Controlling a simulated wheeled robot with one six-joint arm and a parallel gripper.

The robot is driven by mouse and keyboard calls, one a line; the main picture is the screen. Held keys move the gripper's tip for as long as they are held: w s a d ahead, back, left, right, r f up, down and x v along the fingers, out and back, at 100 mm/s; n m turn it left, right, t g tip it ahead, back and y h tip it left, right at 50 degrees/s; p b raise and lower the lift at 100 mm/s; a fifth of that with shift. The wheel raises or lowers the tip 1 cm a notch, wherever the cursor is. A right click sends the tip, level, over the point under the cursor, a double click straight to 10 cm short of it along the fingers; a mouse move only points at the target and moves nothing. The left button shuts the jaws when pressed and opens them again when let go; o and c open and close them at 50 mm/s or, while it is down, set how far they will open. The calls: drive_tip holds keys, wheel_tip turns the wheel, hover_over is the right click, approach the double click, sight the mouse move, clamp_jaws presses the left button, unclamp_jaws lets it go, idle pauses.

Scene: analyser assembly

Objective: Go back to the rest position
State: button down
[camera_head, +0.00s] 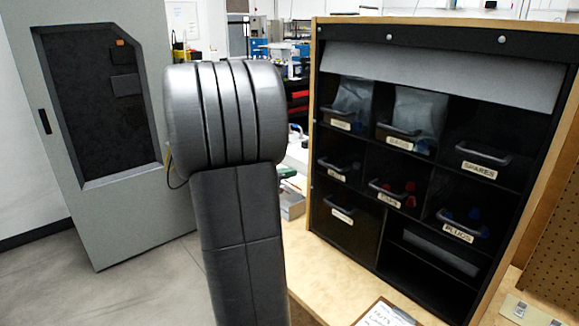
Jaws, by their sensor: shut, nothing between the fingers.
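My arm's thick dark grey joint, with several grooves, and the straight link below it stand upright in the middle of the head view. They cover part of the space between the grey cabinet and the shelf unit. My gripper is not in this view, so its position and what is near it are hidden.
A wood-framed black shelf unit (376,58) with labelled bins such as SPARES (482,160) and PLUGS (456,227) stands on a wooden bench (325,268) at right. A tall grey cabinet (130,225) stands at left. Grey floor (150,290) is clear at lower left.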

sight(329, 166)
idle(0.3)
drive_tip(key=p+x, duration=0.1)
drive_tip(key=x, duration=1.3)
drive_tip(key=shift+s, duration=0.1)
